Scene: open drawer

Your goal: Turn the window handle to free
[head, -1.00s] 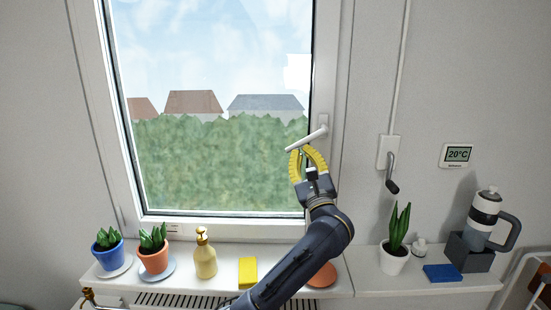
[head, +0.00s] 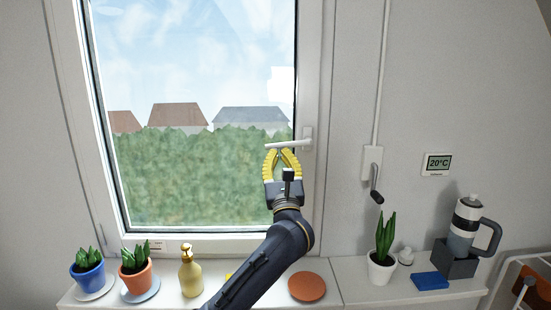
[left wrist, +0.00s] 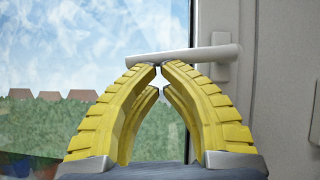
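The white window handle (head: 284,144) is on the right side of the window frame. Its bar lies nearly level and points left from its mount, over the glass. It also shows near the top of the fingers in the left wrist view (left wrist: 180,56). My left gripper (head: 281,151), with yellow ribbed fingers, is just under the bar. In the left wrist view its fingertips (left wrist: 160,66) come together at the bar's lower edge, with no object visible between them. The tips look to be touching the bar or very close to it. My right gripper is not in view.
The sill below holds potted plants (head: 135,281), a yellow soap bottle (head: 190,274), an orange disc (head: 307,286) and a blue pad (head: 430,281). A crank (head: 376,188) hangs on the wall to the right. The air around the handle is clear.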

